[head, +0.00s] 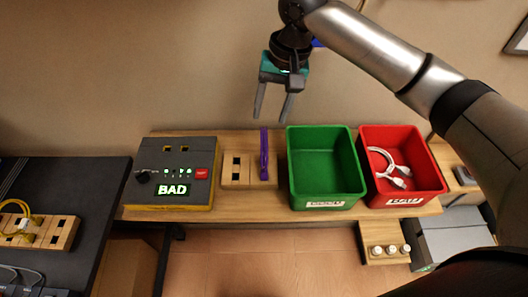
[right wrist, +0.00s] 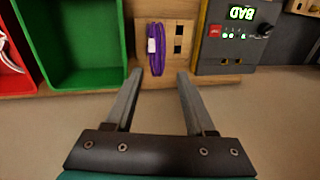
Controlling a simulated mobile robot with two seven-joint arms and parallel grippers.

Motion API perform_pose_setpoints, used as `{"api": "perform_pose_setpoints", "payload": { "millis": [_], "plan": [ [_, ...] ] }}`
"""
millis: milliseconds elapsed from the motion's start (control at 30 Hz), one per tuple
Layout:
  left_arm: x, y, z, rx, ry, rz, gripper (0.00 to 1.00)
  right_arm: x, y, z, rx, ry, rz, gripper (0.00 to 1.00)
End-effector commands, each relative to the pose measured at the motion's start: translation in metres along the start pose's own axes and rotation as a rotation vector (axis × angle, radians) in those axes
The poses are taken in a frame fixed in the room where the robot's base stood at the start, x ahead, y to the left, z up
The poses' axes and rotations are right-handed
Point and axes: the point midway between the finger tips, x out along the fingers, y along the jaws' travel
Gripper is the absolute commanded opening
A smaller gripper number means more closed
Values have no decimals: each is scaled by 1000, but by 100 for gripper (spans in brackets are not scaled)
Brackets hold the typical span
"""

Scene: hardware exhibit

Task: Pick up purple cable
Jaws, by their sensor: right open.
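My left gripper is not in view.
A green bin (head: 326,200) stands right of the cable, then a red bin (head: 440,183) with white cables. A tester box (head: 172,150) reading "BAD" stands left. A dark table (head: 85,185) with a yellow cable (head: 22,224) is at far left.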

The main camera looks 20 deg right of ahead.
Motion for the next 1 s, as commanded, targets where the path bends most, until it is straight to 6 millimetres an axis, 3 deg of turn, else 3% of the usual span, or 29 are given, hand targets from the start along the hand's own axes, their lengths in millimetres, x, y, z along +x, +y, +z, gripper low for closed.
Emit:
{"api": "perform_pose_setpoints", "payload": {
  "millis": [100,333,633,933,1000],
  "plan": [
    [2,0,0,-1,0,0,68,20,0,0,0,-2,0,55],
    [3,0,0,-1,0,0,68,34,0,0,-1,-1,0,55],
    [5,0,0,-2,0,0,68,76,0,0,-2,0,0,55],
    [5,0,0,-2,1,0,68,81,0,-1,-3,2,0,55],
    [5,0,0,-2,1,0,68,81,0,-1,-2,2,-1,47]
  ]
}}
